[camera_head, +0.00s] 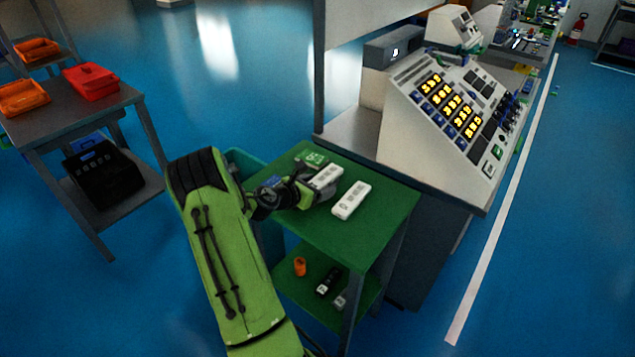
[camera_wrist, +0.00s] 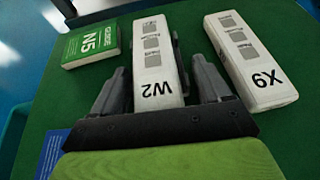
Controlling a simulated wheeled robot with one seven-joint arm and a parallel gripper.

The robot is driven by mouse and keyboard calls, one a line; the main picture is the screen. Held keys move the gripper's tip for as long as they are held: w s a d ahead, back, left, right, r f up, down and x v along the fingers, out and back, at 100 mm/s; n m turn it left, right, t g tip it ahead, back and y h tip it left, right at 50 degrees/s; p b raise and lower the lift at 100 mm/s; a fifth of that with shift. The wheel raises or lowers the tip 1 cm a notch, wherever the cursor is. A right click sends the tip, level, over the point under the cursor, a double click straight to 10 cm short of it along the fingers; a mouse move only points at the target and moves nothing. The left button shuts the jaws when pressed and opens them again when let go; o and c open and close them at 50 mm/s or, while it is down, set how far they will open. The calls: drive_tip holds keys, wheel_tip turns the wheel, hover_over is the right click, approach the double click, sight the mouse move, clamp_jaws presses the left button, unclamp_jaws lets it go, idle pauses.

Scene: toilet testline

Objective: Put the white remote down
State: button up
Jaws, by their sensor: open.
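A white remote marked W2 (camera_head: 327,176) is at the green table top (camera_head: 375,225), beside a second white remote marked X9 (camera_head: 351,200). In the wrist view the W2 remote (camera_wrist: 158,60) lies between the two fingers of my gripper (camera_wrist: 160,88). The fingers stand apart, with a gap visible on each side of its near end. The X9 remote (camera_wrist: 248,62) lies just right of the right finger. In the head view my gripper (camera_head: 311,190) is low over the table, partly hidden by my arm. Whether the W2 remote's whole underside touches the table cannot be told.
A green box marked N5 (camera_wrist: 91,44) lies left of the W2 remote. A blue flat item (camera_wrist: 50,152) is at the table's left. A control console (camera_head: 450,110) stands behind. The table's lower shelf holds an orange cup (camera_head: 300,266) and small dark items.

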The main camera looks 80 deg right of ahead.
drive_tip(key=shift+d, duration=0.1)
idle(0.3)
